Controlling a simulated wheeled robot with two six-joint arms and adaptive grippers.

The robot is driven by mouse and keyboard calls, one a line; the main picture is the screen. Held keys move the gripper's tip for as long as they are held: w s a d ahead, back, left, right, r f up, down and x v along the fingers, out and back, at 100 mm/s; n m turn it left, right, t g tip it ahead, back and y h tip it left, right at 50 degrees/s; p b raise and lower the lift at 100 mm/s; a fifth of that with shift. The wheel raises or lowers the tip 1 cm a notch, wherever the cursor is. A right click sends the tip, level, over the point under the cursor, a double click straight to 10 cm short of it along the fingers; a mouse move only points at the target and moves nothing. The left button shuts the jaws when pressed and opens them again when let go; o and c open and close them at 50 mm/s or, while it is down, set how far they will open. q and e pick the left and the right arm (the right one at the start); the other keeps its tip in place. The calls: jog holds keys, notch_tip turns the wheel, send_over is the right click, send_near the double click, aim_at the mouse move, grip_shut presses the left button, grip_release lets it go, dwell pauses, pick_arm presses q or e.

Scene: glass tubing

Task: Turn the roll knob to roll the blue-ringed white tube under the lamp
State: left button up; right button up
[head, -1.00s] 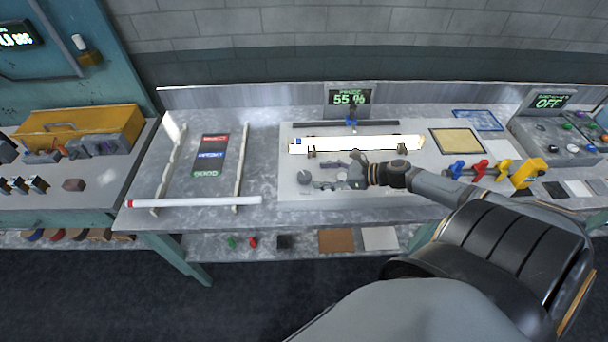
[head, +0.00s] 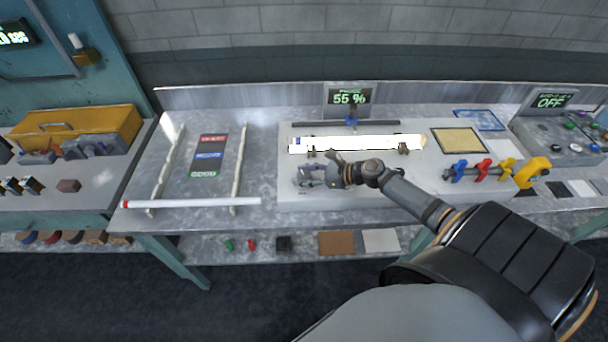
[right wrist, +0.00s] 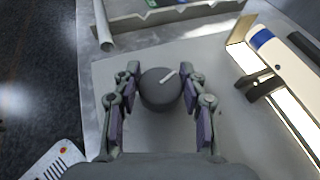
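The white tube (head: 360,143) lies level on small holders behind the knob, against a bright glowing strip. Its blue ring (head: 298,145) is near its left end and also shows in the right wrist view (right wrist: 262,38). My left gripper is not in view.
A display (head: 348,98) behind the tube reads 55 %. A red-ended white tube (head: 190,203) lies across two rails at the left, near a red, blue and green card (head: 208,156). Blue, red and yellow clamps (head: 482,170) stand right of my right arm.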

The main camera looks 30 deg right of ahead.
jog(key=c, duration=0.6)
jog(key=shift+o, duration=0.2)
jog(key=shift+f+b, duration=0.15)
jog(key=shift+b, duration=0.15)
jog(key=n+g+y+b, duration=0.3)
jog(key=b, duration=0.1)
jog(key=shift+w+f+n+b, duration=0.1)
jog(key=shift+f+n+b, duration=0.05)
jog(key=shift+n+b, duration=0.25)
jog(key=shift+r+n+g+y+b, duration=0.2)
jog(key=shift+n+g+y+b, duration=0.1)
jog(key=shift+n+g, duration=0.15)
jog(key=shift+g, duration=0.25)
jog(key=o, duration=1.2)
jog(key=shift+r, duration=0.1)
jog(key=shift+c, duration=0.2)
